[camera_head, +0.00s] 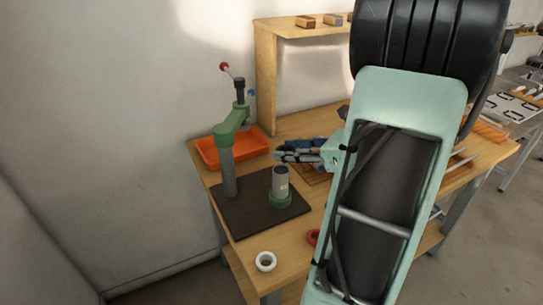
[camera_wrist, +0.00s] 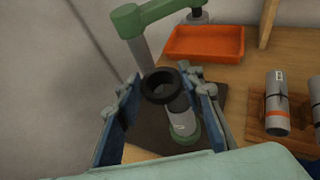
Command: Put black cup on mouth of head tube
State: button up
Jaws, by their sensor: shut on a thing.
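The black cup (camera_wrist: 149,88) is a short dark ring between my fingertips in the wrist view. My gripper (camera_head: 281,152) is shut on it, with one blue-padded finger on each side. The head tube (camera_head: 281,186) is a grey upright tube in a green base collar on a dark mat. In the head view my gripper is above the tube with a small gap. The cup is hard to make out there.
A green press (camera_head: 228,160) with a red-knobbed lever stands left of the tube on the dark mat (camera_head: 250,215). An orange tray (camera_head: 209,152) lies behind. A white ring (camera_head: 265,261) and a red ring (camera_head: 313,237) lie in front.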

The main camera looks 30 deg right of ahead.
aim_at(284, 172)
jog(key=shift+w+d+f, duration=0.15)
jog(key=shift+w+f, duration=0.9)
jog(key=shift+f, duration=0.2)
jog(key=shift+w+f, duration=0.15)
jog(key=shift+f, duration=1.5)
jog(key=shift+f, duration=0.1)
jog(key=o, duration=1.1)
